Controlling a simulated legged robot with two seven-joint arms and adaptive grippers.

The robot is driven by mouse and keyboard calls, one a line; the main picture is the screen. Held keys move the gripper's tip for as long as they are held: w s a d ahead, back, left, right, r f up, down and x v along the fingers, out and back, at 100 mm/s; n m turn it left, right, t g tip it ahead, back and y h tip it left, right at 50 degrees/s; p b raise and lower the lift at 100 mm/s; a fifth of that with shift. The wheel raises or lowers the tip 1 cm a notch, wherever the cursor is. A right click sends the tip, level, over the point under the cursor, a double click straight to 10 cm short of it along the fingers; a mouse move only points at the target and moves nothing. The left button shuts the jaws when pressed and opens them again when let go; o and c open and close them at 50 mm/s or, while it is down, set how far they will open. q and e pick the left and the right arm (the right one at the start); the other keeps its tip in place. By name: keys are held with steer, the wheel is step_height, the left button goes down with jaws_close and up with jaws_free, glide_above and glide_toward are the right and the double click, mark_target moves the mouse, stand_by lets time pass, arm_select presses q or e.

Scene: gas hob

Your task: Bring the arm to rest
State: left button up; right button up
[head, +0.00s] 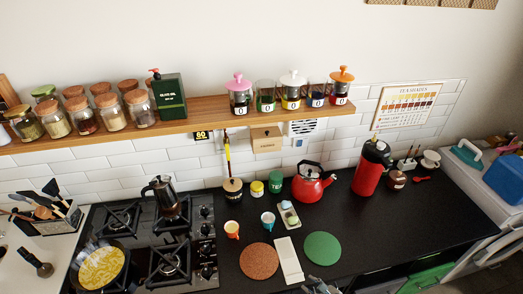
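My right gripper (322,285) shows at the bottom edge, just below the green round mat (323,248) and right of the white narrow board (289,261). It is small and cut off by the frame, so I cannot tell whether its fingers are open or shut. I see nothing clearly held in it. It appears apart from the kettle and cups. My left gripper is not in view.
The gas hob (203,272) holds a moka pot (162,196) and a pan of yellow food (101,267). A red kettle (308,185), red flask (369,171), cups and a cork mat (259,261) stand on the black counter (395,232). The counter's right front is clear.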

steer(key=s+d+n+g+h, duration=0.3)
steer(key=s+n+g+h, duration=0.35)
steer(key=s+n, duration=1.75)
step_height(320, 180, down, 26)
steer(key=w+r+n, duration=0.1)
steer(key=n, duration=0.2)
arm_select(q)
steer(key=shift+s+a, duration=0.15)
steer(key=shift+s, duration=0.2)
arm_select(e)
steer(key=s+d+f+g, duration=0.2)
steer(key=s+d+f, duration=0.1)
steer(key=s+f, duration=1.3)
steer(key=shift+s+f+h, duration=0.2)
steer(key=shift+s+h, duration=0.15)
steer(key=shift+s, duration=0.05)
